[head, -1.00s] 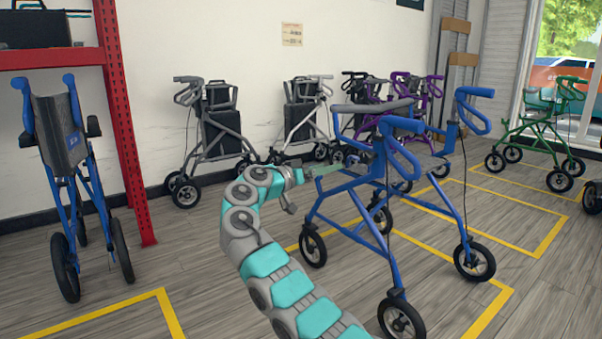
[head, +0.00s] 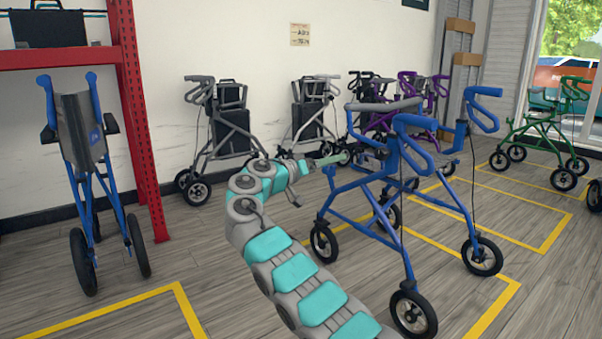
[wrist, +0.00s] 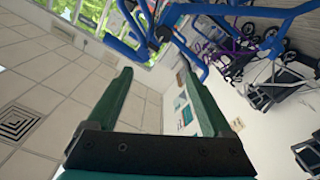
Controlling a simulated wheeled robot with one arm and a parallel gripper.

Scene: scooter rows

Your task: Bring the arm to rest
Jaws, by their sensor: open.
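My arm, in teal and grey segments, rises from the bottom of the head view and bends to the right. My gripper (head: 335,159) is at its end, beside the upper left of the blue rollator (head: 408,262). I cannot tell whether it touches the frame. In the wrist view my gripper (wrist: 155,75) has two dark green fingers spread apart with nothing between them. The blue rollator's tubes (wrist: 130,45) show beyond the fingertips, at the top of that tilted view.
A folded blue wheelchair (head: 80,140) stands at the left, by a red shelf rack (head: 140,130). Grey rollators (head: 222,130) and a purple one (head: 428,95) line the wall. A green rollator (head: 545,125) stands at the right. Bare floor lies at the lower left.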

